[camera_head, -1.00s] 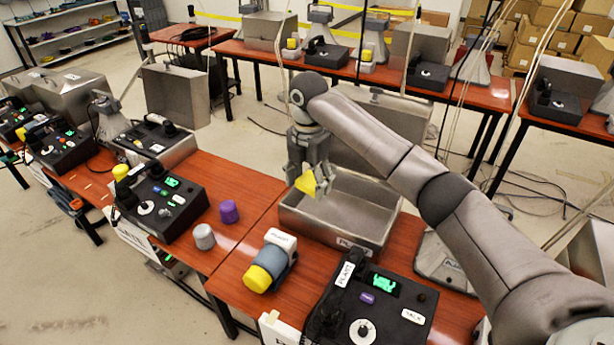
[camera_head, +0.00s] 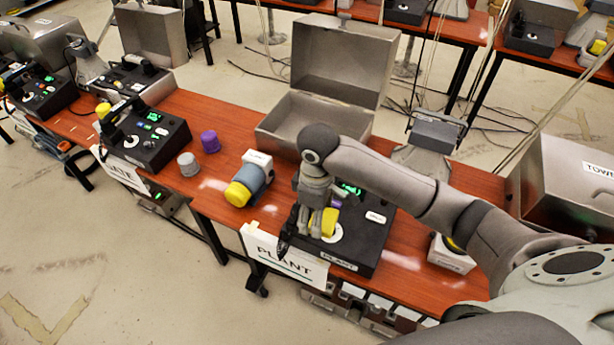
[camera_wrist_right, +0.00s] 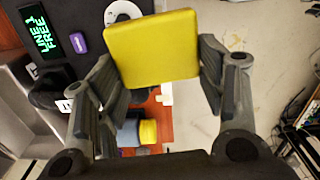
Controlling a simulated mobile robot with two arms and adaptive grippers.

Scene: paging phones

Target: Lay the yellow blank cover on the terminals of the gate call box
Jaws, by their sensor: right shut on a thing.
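The yellow blank cover (camera_wrist_right: 152,48) is a flat, rounded square between the two fingers of my right gripper (camera_wrist_right: 157,64) in the wrist view. In the head view my right gripper (camera_head: 316,208) is shut on the yellow cover (camera_head: 325,222), held over the black PLANT call box (camera_head: 362,252). The black gate call box (camera_head: 150,140) stands to the left, with a GATE sign (camera_head: 122,170) at its front edge. It has a green display and a handset. I cannot make out its terminals. My left gripper is not in view.
Between the two boxes stand a grey knob (camera_head: 188,164), a purple knob (camera_head: 211,142) and a blue-grey cylinder with a yellow end (camera_head: 248,184). An open metal case (camera_head: 300,118) stands behind. A PLANT sign (camera_head: 284,262) hangs at the table front.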

